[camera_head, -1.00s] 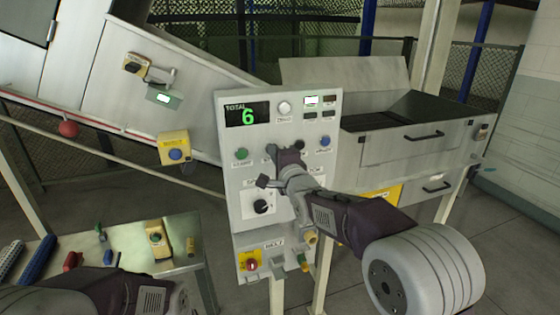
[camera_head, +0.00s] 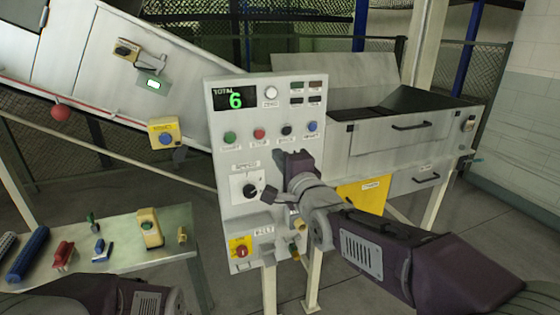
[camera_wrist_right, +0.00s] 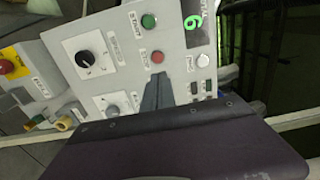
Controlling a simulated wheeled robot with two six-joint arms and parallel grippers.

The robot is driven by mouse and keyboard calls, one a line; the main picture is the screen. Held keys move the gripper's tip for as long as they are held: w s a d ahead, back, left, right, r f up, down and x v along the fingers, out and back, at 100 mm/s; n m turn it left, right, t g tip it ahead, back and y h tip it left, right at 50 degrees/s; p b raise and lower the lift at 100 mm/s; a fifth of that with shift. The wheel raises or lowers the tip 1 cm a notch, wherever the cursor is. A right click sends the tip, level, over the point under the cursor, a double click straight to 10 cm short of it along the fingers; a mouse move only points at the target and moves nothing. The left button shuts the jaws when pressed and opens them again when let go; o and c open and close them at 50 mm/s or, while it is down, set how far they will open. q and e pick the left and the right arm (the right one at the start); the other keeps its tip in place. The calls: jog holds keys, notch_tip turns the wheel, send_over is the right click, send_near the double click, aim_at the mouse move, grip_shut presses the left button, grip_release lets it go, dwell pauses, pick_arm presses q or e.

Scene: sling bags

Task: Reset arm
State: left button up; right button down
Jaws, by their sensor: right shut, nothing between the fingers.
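The panel's display (camera_head: 235,97) reads TOTAL 6 in green. A row of green (camera_head: 229,138), red (camera_head: 259,134), black and blue (camera_head: 312,127) buttons is uncovered above the gripper. A purple part of my left arm shows at the bottom left; its gripper is out of view.
A table (camera_head: 180,222) at the left carries several tools and a yellow device (camera_head: 150,228). A sloped conveyor housing (camera_head: 85,60) stands behind it. A grey hopper machine (camera_head: 400,140) stands behind the panel on the right. A red knob (camera_head: 242,251) sits low on the panel.

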jog(key=w+d+f+m+g+h, duration=0.1)
jog(key=d+f+g+h, duration=0.15)
jog(key=d+f, duration=0.6)
jog(key=s+d+f+n+g+h, duration=0.1)
jog(key=s+d+f+g, duration=0.15)
jog(key=f, duration=0.45)
jog(key=s+d+f+n+g+h, duration=0.1)
jog(key=s+d+f+n+g, duration=0.15)
jog(key=f, duration=0.45)
jog(key=s+d+f+n+g, duration=0.1)
jog(key=s+f+n+g, duration=0.3)
jog(key=s, duration=0.6)
jog(key=s+f+n+g, duration=0.4)
jog(key=s+f+n, duration=0.3)
jog(key=s+f, duration=0.2)
jog(key=shift+s+d+f+n+h, duration=0.35)
jog(key=shift+s+h, duration=0.1)
jog(key=shift+s, duration=0.65)
jog(key=shift+g, duration=0.25)
